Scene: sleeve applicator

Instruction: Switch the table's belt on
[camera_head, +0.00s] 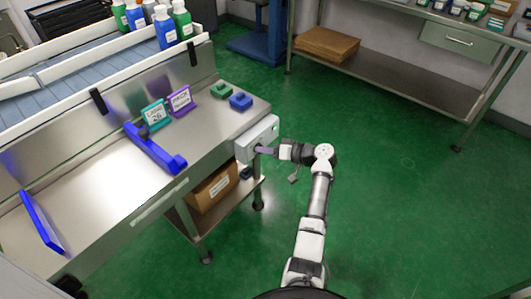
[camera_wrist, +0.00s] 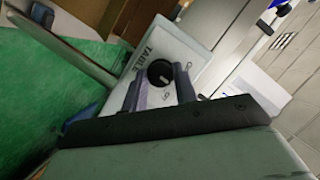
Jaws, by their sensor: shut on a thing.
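A light grey control box (camera_head: 257,138) is fixed at the right end of the steel table (camera_head: 215,135). In the wrist view, the box (camera_wrist: 190,50) carries a round black knob (camera_wrist: 159,72) with a white pointer line, and lettering beside it that seems to begin "TABLE". My gripper (camera_head: 262,150) reaches the box's front face from the right. In the wrist view its two fingers (camera_wrist: 165,88) stand on either side of the knob, shut on it. The knob is hidden in the head view. The belt (camera_head: 90,85) is a grey-blue strip between white rails behind the table.
Blue and green blocks (camera_head: 240,101), two small signs (camera_head: 180,98) and a blue bar (camera_head: 152,148) sit on the table. Several bottles (camera_head: 165,28) stand by the belt. A cardboard box (camera_head: 212,188) is on the lower shelf. The green floor (camera_head: 400,200) to the right is clear.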

